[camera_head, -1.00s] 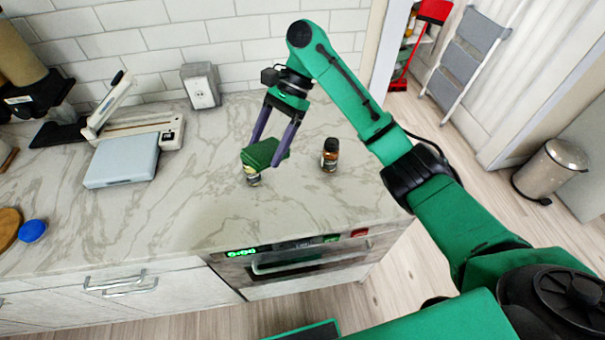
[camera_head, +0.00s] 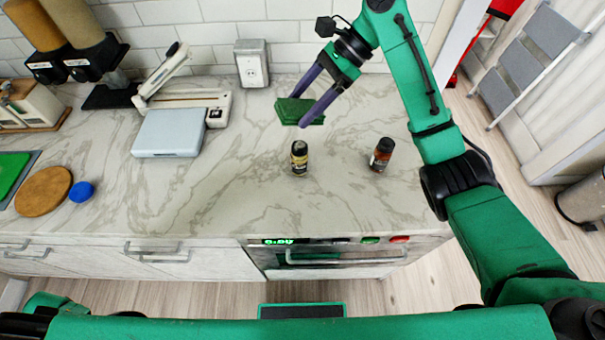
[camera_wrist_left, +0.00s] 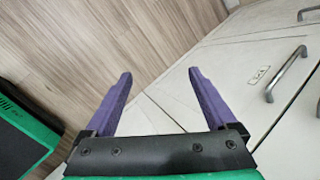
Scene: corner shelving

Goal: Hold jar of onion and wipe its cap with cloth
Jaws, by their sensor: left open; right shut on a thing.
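A small jar with a black cap and a yellowish label (camera_head: 299,160) stands upright on the counter in the head view; its label is too small to read. My right gripper (camera_head: 299,111) is shut on a folded green cloth (camera_head: 286,110) behind this jar, apart from it. I cannot tell whether the cloth touches the counter. A second dark-capped jar, reddish brown (camera_head: 381,155), stands to the right. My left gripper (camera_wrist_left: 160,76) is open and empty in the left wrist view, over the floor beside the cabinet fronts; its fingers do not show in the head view.
A round wooden board (camera_head: 43,191) and a blue object (camera_head: 81,191) are further left. The counter around the jars is clear. Drawer handles (camera_wrist_left: 287,73) protrude below.

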